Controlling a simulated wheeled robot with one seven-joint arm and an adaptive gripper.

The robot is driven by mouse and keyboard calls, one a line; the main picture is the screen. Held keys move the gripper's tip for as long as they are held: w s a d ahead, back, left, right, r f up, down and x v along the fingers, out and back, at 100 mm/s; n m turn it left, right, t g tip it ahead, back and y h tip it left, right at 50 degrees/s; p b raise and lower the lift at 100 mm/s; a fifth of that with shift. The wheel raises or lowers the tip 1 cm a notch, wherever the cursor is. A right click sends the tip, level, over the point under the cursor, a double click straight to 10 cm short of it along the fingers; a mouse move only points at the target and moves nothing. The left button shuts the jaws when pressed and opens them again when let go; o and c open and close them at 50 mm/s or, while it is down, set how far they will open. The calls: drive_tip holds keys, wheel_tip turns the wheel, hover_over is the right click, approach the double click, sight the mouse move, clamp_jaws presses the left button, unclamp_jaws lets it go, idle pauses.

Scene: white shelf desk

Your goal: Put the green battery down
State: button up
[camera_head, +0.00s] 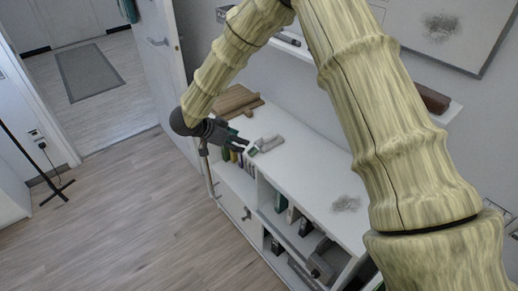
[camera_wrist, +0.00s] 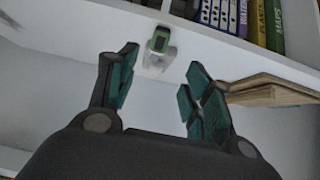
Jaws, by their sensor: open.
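A small green and dark block, which looks like the green battery (camera_wrist: 160,39), stands out in the wrist view beyond my fingertips, near the edge of the white surface. A pale grey shape lies just below it there. My gripper (camera_wrist: 160,72) is open, with teal pads on both fingers and nothing between them. The block is apart from the fingers. The battery is too small to make out surely there.
Wooden boards (camera_head: 236,101) lie on the desk's far end, close to my gripper; they show at right in the wrist view (camera_wrist: 268,92). Books (camera_wrist: 230,14) stand in a compartment below. A dark grey tool-like object (camera_head: 322,262) is lower down. The desk top's middle is mostly clear.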

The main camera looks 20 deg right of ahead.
sight(256, 147)
drive_tip(key=p+x, duration=0.1)
drive_tip(key=x, duration=0.4)
drive_tip(key=shift+d, duration=0.1)
drive_tip(key=shift+p+x, duration=0.95)
drive_tip(key=shift+x, duration=1.7)
drive_tip(key=shift+s+d+r, duration=0.1)
drive_tip(key=shift+s+r, duration=0.05)
drive_tip(key=shift+s, duration=0.1)
clamp_jaws()
